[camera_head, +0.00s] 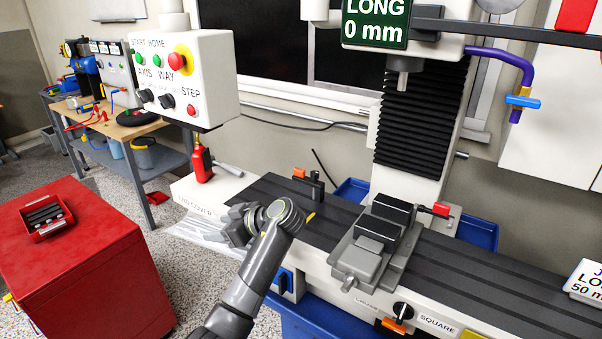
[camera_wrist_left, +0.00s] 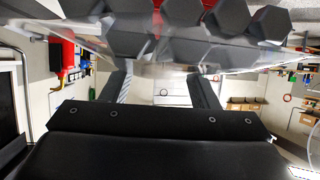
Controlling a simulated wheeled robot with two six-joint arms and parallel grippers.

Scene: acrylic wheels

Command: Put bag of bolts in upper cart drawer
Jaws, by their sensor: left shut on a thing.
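My left gripper (camera_head: 232,226) is over the left end of the machine table, its arm rising from the bottom of the head view. It is shut on the bag of bolts, a clear bag (camera_head: 200,232) that shows as a pale, crinkled sheet left of the gripper. In the left wrist view, large dark hexagonal bolt heads (camera_wrist_left: 180,50) fill the top, beyond the fingers (camera_wrist_left: 162,80). The red cart (camera_head: 85,250) stands at the left. I cannot make out an open drawer on it. My right gripper is not in view.
A small red tray (camera_head: 45,216) with dark pieces sits on the cart top. A control box (camera_head: 185,75) hangs above a red bottle (camera_head: 201,160). A vise (camera_head: 378,236) stands on the machine table (camera_head: 480,280). Speckled floor (camera_head: 190,275) lies between cart and machine.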

